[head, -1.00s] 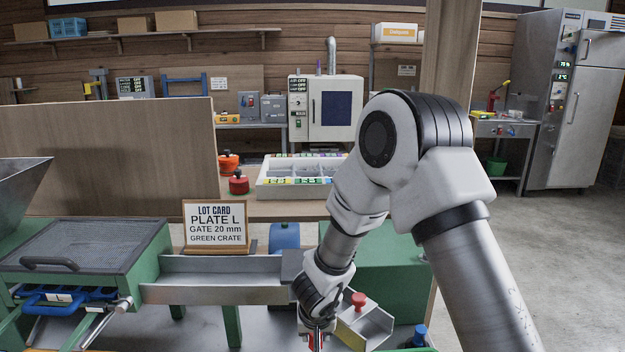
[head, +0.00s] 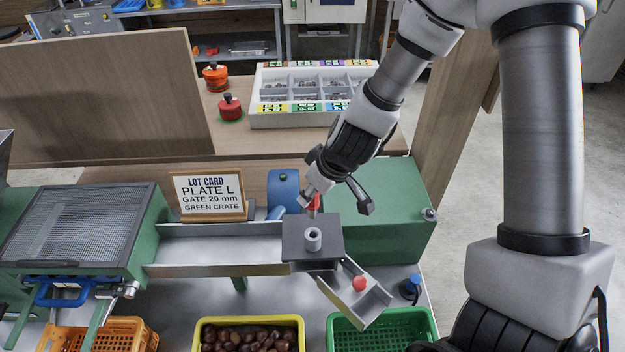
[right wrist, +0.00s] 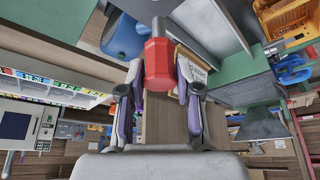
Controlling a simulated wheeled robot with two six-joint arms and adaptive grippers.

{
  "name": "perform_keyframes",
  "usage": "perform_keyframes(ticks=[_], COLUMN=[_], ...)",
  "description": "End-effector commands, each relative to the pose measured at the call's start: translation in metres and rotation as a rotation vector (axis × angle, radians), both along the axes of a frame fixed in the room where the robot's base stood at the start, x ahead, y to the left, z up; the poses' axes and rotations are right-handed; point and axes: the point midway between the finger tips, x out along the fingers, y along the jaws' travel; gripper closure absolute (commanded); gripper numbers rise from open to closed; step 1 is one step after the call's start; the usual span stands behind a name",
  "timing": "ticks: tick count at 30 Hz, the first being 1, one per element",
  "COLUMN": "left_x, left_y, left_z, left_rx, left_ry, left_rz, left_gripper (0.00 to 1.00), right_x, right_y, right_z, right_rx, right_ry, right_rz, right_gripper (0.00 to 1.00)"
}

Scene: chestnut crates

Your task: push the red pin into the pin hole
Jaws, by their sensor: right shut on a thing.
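The red pin (head: 314,204) is in my right gripper (head: 312,195), just behind the dark plate (head: 298,226) in the head view. In the right wrist view, its red faceted head (right wrist: 158,62) sits between the two fingers of the gripper (right wrist: 160,88), which is shut on it. The pin's grey shaft (right wrist: 160,27) points away from the fingers. The pin hole looks like the grey round collar (head: 313,239) standing on the dark plate, with a dark opening on top. The pin is apart from the collar. Its lower end is hidden in the head view. My left gripper is out of view.
A tilted chute (head: 352,302) with a red knob (head: 359,284) lies in front of the plate. A metal trough (head: 215,245), a lot card (head: 209,193) and a green box (head: 385,215) are close by. Yellow (head: 249,320) and green (head: 385,335) crates stand below.

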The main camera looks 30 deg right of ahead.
Motion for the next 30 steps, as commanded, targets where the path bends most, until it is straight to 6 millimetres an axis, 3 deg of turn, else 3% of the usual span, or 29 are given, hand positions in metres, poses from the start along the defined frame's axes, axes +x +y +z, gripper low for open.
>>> perform_keyframes(ticks=[4, 18, 30], left_x=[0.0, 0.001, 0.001], left_y=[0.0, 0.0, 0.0], left_z=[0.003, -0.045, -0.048], left_rx=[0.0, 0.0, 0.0], left_ry=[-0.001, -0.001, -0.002], left_rz=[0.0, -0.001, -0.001], left_gripper=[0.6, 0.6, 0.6], right_x=[-0.001, 0.0, 0.0], right_y=[0.0, -0.001, -0.001], right_z=[-0.001, -0.054, -0.058], right_rx=[0.0, 0.0, 0.001], right_ry=[0.0, 0.0, -0.001], right_rz=[-0.001, -0.002, -0.003], right_gripper=[1.0, 1.0, 1.0])
